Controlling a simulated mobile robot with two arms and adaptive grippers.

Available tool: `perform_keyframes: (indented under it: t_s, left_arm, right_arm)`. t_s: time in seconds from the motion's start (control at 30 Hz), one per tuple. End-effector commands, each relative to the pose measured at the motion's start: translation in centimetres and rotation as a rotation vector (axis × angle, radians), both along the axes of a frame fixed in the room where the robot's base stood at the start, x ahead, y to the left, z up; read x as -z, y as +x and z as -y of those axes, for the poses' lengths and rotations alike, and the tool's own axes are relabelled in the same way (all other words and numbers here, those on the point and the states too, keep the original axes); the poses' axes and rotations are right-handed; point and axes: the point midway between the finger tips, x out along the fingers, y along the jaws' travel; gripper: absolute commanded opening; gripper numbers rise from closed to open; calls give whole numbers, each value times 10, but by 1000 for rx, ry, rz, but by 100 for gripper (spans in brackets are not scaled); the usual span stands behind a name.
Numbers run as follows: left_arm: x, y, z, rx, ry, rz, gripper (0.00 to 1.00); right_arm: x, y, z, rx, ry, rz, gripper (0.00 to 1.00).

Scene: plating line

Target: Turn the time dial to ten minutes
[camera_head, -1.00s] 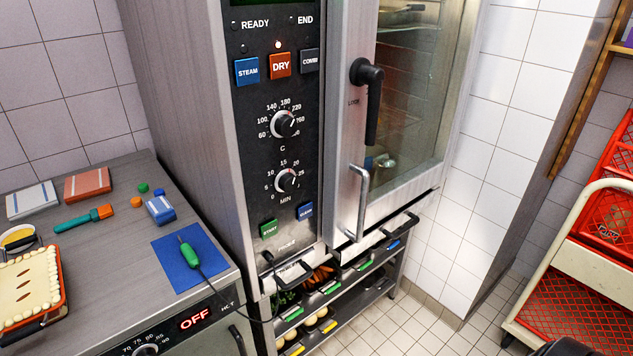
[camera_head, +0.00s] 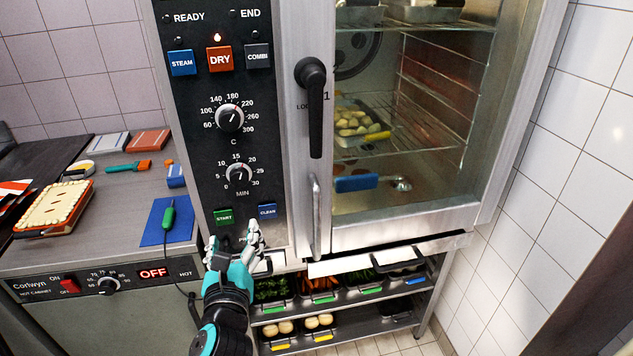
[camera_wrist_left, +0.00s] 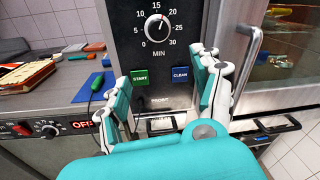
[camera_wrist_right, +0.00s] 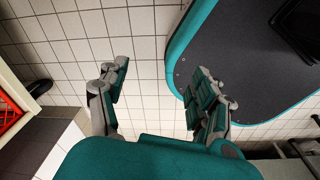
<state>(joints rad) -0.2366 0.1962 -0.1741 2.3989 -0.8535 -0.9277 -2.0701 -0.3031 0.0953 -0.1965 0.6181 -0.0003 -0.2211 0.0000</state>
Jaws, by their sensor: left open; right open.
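The time dial (camera_head: 238,175) is a round knob marked MIN, low on the oven's dark panel. It also shows in the left wrist view (camera_wrist_left: 156,28), its pointer up and slightly right, around the 15 to 20 marks; the exact reading is hard to tell. My right gripper (camera_wrist_right: 158,80) is open and empty over white tiles, outside the head view.
The temperature dial (camera_head: 230,118) is above the time dial. The oven door handle (camera_head: 315,215) stands out just right of the panel. A counter with a blue mat (camera_head: 153,230) and green probe is at left. Trays of food (camera_head: 271,287) sit below the oven.

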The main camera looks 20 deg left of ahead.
Motion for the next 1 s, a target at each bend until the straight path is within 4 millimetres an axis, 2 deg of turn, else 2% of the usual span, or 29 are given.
perform_keyframes:
  t_s: [0.03, 0.1, 0.27, 0.5, 0.8, 1.0]
  left_arm:
    - [-12, -5, -2, -9, 29, 11, 66]
    - [-20, -7, -5, -18, 55, 15, 66]
    - [-24, 7, -12, -20, 63, 18, 66]
    - [-24, 52, -34, -20, 59, 16, 66]
    - [-24, 109, -63, -19, 56, 17, 66]
    - [-22, 136, -76, -17, 56, 16, 66]
  right_arm:
    - [0, 1, -1, 0, 2, 1, 66]
    - [0, 1, -2, -1, 2, 2, 66]
    - [-5, 2, -9, -3, 11, 4, 66]
    - [-15, 4, -27, -2, 33, 7, 66]
    - [-25, 5, -11, 2, 14, 8, 66]
    - [-28, 5, -7, 3, 9, 8, 66]
